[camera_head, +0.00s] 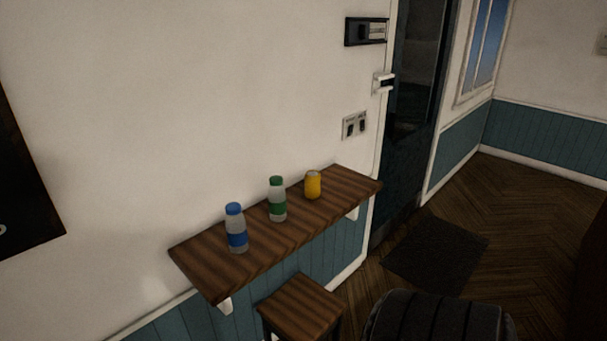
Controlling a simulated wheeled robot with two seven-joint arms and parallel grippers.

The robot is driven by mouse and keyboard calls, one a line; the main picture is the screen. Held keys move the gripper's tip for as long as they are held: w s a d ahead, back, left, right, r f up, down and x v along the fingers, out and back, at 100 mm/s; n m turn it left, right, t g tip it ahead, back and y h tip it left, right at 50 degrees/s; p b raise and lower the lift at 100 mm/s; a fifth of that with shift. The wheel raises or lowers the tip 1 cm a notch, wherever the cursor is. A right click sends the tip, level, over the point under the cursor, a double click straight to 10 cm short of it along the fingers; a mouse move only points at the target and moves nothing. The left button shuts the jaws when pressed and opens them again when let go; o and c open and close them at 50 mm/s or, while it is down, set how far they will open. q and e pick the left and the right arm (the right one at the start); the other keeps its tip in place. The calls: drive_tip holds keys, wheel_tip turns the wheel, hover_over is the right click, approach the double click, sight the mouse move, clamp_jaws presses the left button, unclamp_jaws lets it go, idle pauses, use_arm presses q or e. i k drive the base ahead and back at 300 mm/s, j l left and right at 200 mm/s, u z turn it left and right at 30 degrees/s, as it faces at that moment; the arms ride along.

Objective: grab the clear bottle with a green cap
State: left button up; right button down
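The clear bottle with a green cap (277,199) stands upright on a wooden wall shelf (205,267). It has a green band around its middle. Neither of my grippers is in the head view.
A wooden stool (302,307) stands in front of the shelf. A dark rounded, ribbed object (438,318) is at the bottom edge, right of the stool. A dark mat (436,252) lies on the wooden floor by the doorway. Open floor extends to the right.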

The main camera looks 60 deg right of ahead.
sight(276, 192)
drive_tip(key=z, duration=1.65)
drive_tip(key=i+l+u, duration=0.1)
drive_tip(key=u, duration=0.3)
drive_tip(key=l+u, duration=0.2)
drive_tip(key=u, duration=0.2)
drive_tip(key=i+l+u, duration=0.1)
drive_tip(key=u, duration=0.3)
drive_tip(key=l+u, duration=0.25)
drive_tip(key=l, duration=0.6)
drive_tip(key=l+u, duration=0.2)
drive_tip(key=l, duration=0.7)
drive_tip(key=l+u, duration=0.25)
drive_tip(key=l, duration=0.65)
drive_tip(key=k, duration=0.05)
